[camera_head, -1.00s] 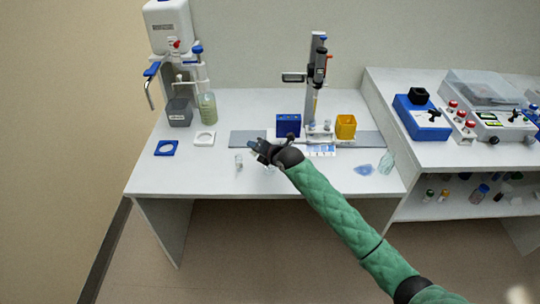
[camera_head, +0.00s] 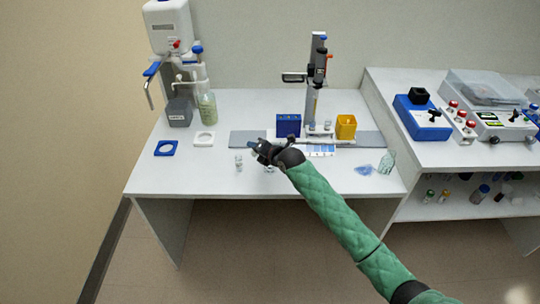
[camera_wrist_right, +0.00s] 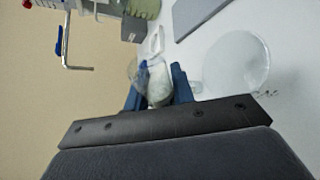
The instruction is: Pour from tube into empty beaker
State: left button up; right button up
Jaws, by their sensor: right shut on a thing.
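My right gripper (camera_head: 253,146) is low over the front of the white bench. In the right wrist view its blue fingers (camera_wrist_right: 158,88) are shut on a clear tube (camera_wrist_right: 159,82) with pale contents. A round, clear glass vessel (camera_wrist_right: 238,66), possibly a beaker, stands to the right of the fingers in that view and looks empty. In the head view a small clear glass vessel (camera_head: 238,163) stands just left of the gripper. Another clear piece (camera_head: 269,169) shows below the gripper, and I cannot tell which vessel it is. My left gripper is out of view.
Behind the gripper are a blue block (camera_head: 288,125), a pipette stand (camera_head: 313,95) and a yellow box (camera_head: 346,127). A blue ring holder (camera_head: 166,148), a white one (camera_head: 204,139) and a grey container (camera_head: 179,113) are left. The bench's front left is clear.

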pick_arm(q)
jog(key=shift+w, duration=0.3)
pick_arm(e)
jog(key=shift+r, duration=0.1)
dwell(0.4)
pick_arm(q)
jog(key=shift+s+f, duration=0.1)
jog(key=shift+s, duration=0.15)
pick_arm(e)
jog(key=shift+m, duration=0.3)
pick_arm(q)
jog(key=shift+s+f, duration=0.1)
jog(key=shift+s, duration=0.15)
pick_arm(e)
jog(key=shift+a+r+y, duration=0.1)
jog(key=shift+y, duration=0.2)
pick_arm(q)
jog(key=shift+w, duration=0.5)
pick_arm(e)
jog(key=shift+r, duration=0.1)
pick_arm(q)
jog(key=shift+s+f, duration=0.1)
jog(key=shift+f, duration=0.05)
pick_arm(e)
jog(key=shift+m, duration=0.3)
